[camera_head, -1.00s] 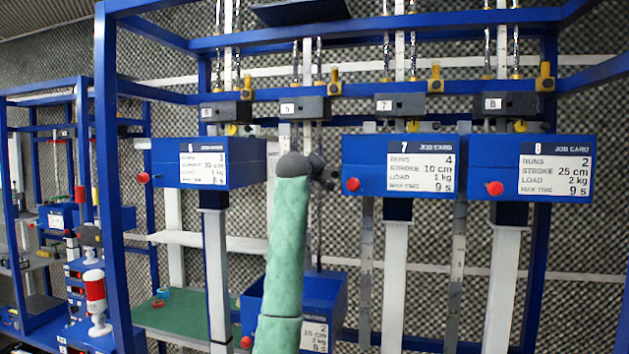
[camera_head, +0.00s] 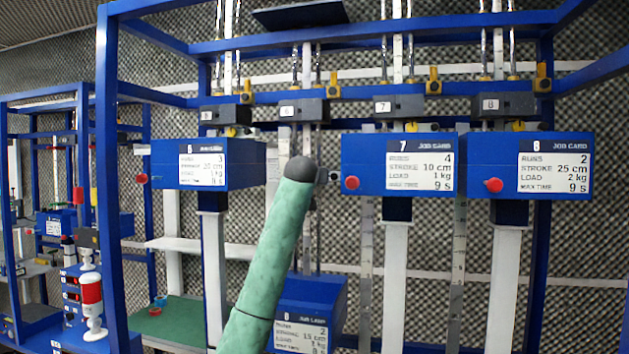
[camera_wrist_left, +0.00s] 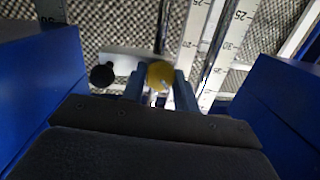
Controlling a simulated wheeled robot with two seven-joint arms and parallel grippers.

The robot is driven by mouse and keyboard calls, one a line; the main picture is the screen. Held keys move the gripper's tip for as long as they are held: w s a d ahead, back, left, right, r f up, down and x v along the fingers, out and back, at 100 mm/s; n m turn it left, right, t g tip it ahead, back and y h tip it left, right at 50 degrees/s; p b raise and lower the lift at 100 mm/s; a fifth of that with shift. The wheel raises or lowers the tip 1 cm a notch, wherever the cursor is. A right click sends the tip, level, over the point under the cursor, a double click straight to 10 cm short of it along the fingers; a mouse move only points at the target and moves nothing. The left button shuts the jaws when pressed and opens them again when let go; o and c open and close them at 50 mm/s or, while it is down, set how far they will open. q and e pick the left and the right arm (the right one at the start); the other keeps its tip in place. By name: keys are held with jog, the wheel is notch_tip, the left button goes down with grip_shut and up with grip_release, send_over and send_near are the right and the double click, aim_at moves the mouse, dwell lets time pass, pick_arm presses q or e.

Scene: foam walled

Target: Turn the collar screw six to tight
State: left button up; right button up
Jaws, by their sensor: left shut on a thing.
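In the left wrist view a round yellow screw head (camera_wrist_left: 159,74) sits between the two blue fingers of my left gripper (camera_wrist_left: 160,88), which is shut on it. Behind it are a pale horizontal bar and upright scales. In the head view my left arm's green sleeve rises from the bottom to a grey joint in front of station 6. The gripper and the screw are hidden there. The station 6 block (camera_head: 303,110) is on the upper rail, above the joint. My right gripper is not in view.
A black round knob (camera_wrist_left: 102,75) is just left of the screw. Blue boxes with job cards flank the arm: one at left (camera_head: 165,172) and one at right (camera_head: 362,158). A lower box (camera_head: 335,297) is partly behind the arm. A red-and-white lamp (camera_head: 91,292) stands far left.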

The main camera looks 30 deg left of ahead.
pick_arm(q)
jog(key=m, duration=0.7)
jog(key=shift+f+t+y, duration=0.1)
jog(key=shift+t+y, duration=0.3)
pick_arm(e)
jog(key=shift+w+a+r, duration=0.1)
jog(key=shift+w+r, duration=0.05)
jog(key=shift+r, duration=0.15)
pick_arm(q)
jog(key=shift+m, duration=0.5)
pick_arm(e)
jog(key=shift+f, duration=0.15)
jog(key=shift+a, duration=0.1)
pick_arm(q)
jog(key=o, duration=1)
jog(key=shift+s, duration=0.1)
jog(key=shift+c, duration=0.2)
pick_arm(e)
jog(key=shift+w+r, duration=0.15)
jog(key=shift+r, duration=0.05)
